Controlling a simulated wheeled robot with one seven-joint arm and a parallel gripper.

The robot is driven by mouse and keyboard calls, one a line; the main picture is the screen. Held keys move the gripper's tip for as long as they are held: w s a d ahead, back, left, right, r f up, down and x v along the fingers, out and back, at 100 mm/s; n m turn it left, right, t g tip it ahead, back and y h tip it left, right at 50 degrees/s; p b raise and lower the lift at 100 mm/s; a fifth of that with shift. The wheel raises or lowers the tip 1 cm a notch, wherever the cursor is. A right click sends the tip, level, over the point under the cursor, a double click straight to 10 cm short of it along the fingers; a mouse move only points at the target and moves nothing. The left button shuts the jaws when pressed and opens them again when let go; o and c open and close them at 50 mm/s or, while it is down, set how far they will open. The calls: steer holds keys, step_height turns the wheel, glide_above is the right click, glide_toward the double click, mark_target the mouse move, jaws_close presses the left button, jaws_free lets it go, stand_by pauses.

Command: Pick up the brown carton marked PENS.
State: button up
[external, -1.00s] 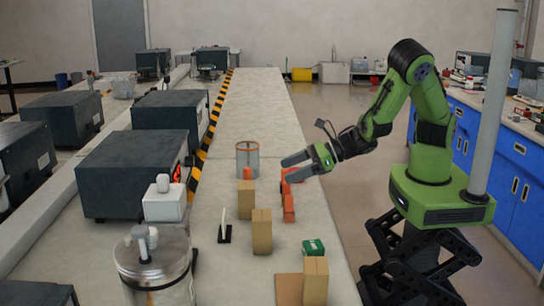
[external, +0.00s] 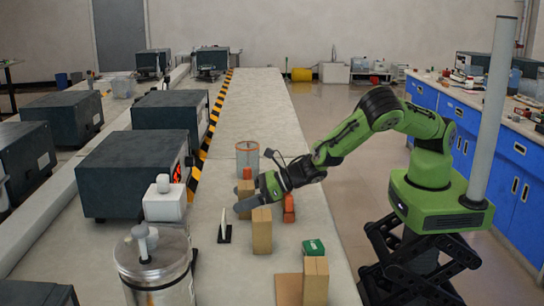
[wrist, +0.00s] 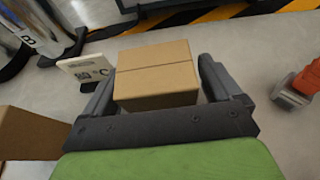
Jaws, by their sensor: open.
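A brown carton (external: 245,187) stands on the bench, partly hidden behind my gripper in the external view. In the wrist view this carton (wrist: 157,72) sits between my two fingers. My gripper (wrist: 158,66) is open, with one finger on each side of it; I cannot tell whether either touches. In the external view my gripper (external: 243,200) is low over the bench. A second brown carton (external: 262,232) stands nearer the camera, and its edge fills the lower left of the wrist view (wrist: 25,137). A third (external: 315,280) stands at the front. No PENS marking is legible.
A small white sign (external: 224,228) stands left of the cartons. Orange objects (external: 289,208) stand to the right, and a glass jar (external: 247,157) stands behind. A green box (external: 313,247) lies near the bench's right edge. Bare bench extends toward the far end.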

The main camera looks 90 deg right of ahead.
steer(key=shift+w+f, duration=0.25)
steer(key=shift+w, duration=0.3)
steer(key=shift+r, duration=0.1)
steer(key=shift+c, duration=0.7)
steer(key=c, duration=1)
